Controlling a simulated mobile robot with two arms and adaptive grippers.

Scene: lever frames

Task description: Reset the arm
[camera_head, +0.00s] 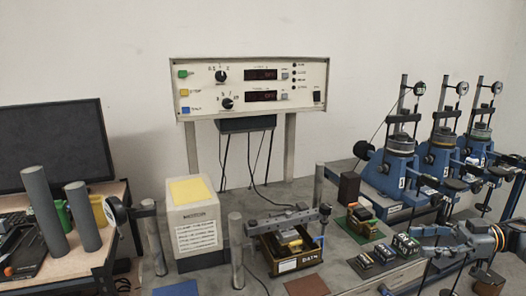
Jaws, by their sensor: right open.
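My right gripper (424,240) comes in from the right with an orange ring at its wrist. It is over the right part of the bench, beside small dark blocks (404,245). It is open, and I see nothing held in it. Three blue lever frames (397,172) stand in a row behind it, each with a dial gauge on top. Their lower right parts are partly hidden by my arm. My left gripper is not in view.
A control box (250,87) stands on posts at the back. A white block with a yellow top (196,222), a wooden tray (296,266) and grey posts (235,250) occupy the bench. A dark monitor (50,145) and two grey cylinders (44,210) stand left.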

